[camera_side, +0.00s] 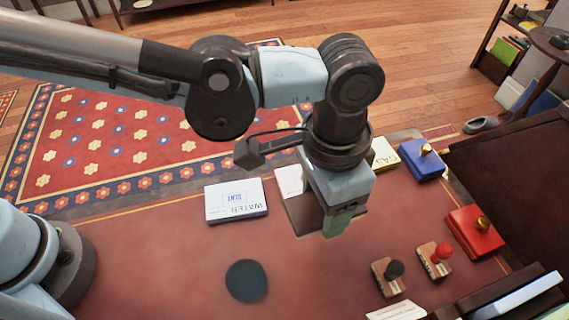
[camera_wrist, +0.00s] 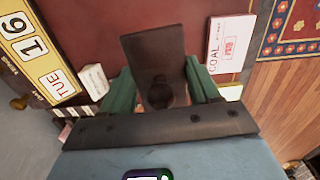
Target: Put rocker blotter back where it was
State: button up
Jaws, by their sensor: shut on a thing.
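The rocker blotter shows in the wrist view as a dark brown board (camera_wrist: 152,52) with a round knob (camera_wrist: 160,96). My gripper (camera_wrist: 161,88) has its green fingers on both sides of the blotter, shut on it. In the side view the blotter's brown board (camera_side: 302,216) shows to the left of my gripper (camera_side: 336,224), which points down over the red desk top. The gripper hides much of the blotter there. I cannot tell whether its underside touches the desk.
A WATER card (camera_side: 236,200) lies left; a COAL card (camera_wrist: 229,45) shows in the wrist view. Blue (camera_side: 421,158) and red (camera_side: 474,232) boxes and two stamps (camera_side: 387,276) (camera_side: 434,259) stand right. A dark round patch (camera_side: 247,281) lies in front, with bare desk around it.

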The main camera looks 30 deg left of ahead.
jog(key=shift+s+d+f+m, duration=0.15)
jog(key=shift+s+d+f, duration=0.1)
jog(key=shift+s+d, duration=0.25)
jog(key=shift+s+d+f+m, duration=0.15)
jog(key=shift+s+d+f, duration=0.1)
jog(key=shift+s+d, duration=0.15)
notch_tip(320, 180, down, 4)
jog(key=shift+d+r, duration=0.15)
jog(key=shift+r, duration=0.1)
jog(key=shift+f, duration=2.1)
jog(key=shift+f, duration=0.1)
jog(key=o, duration=1)
jog(key=shift+f, duration=0.1)
